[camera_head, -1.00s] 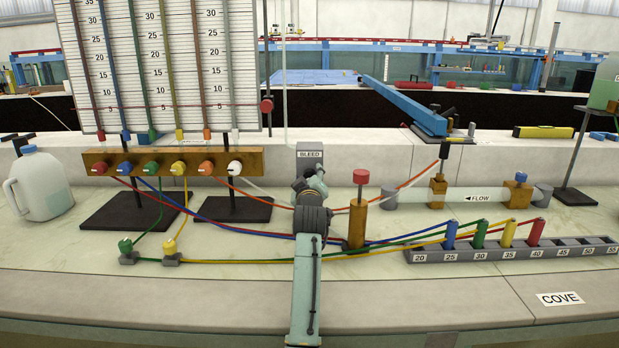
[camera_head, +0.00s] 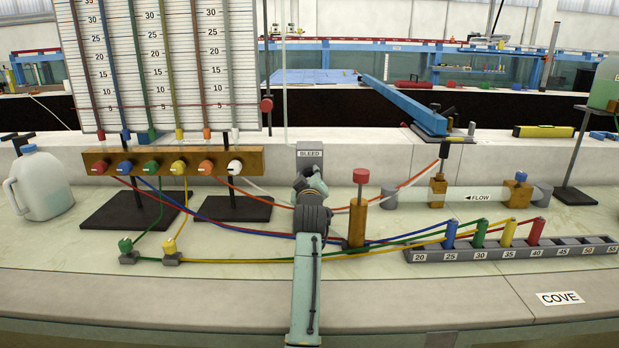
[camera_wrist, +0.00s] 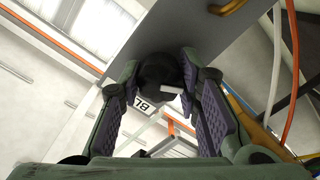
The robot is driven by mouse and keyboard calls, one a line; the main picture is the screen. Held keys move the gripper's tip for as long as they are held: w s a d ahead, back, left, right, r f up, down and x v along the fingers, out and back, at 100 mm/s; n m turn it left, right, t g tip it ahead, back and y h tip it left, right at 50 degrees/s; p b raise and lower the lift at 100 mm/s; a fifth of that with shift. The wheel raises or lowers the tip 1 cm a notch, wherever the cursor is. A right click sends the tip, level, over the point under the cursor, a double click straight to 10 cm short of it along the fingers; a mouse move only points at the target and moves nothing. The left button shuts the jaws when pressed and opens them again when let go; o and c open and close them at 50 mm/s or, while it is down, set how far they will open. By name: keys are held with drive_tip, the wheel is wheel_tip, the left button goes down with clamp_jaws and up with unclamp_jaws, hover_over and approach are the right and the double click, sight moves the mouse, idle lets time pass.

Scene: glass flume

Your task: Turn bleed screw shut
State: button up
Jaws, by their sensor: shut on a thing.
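The bleed screw's round black knob (camera_wrist: 158,70) shows in the wrist view, with a small white mark on its face. My gripper (camera_wrist: 162,84) has one finger on each side of the knob and is shut on it. In the head view, my gripper (camera_head: 309,184) is in front of the grey block labelled BLEED (camera_head: 310,152) and hides the knob. The BLEED label (camera_wrist: 141,106) shows only partly between my fingers in the wrist view. How far the screw is turned I cannot tell.
A wooden post with a red knob (camera_head: 360,177) stands close right of my arm. Coloured tubes (camera_head: 262,232) cross the bench around my arm. A row of coloured valve knobs (camera_head: 179,168) is at left, the FLOW pipe (camera_head: 478,196) and numbered rack (camera_head: 468,254) at right.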

drive_tip(key=m, duration=0.5)
drive_tip(key=shift+m, duration=0.3)
drive_tip(key=m, duration=0.6)
drive_tip(key=shift+m, duration=0.3)
drive_tip(key=m, duration=0.5)
drive_tip(key=shift+p, duration=0.35)
drive_tip(key=m+p, duration=0.1)
drive_tip(key=m, duration=0.5)
drive_tip(key=shift+m, duration=0.4)
drive_tip(key=o, duration=1.1)
drive_tip(key=shift+d, duration=0.1)
drive_tip(key=shift+o, duration=0.2)
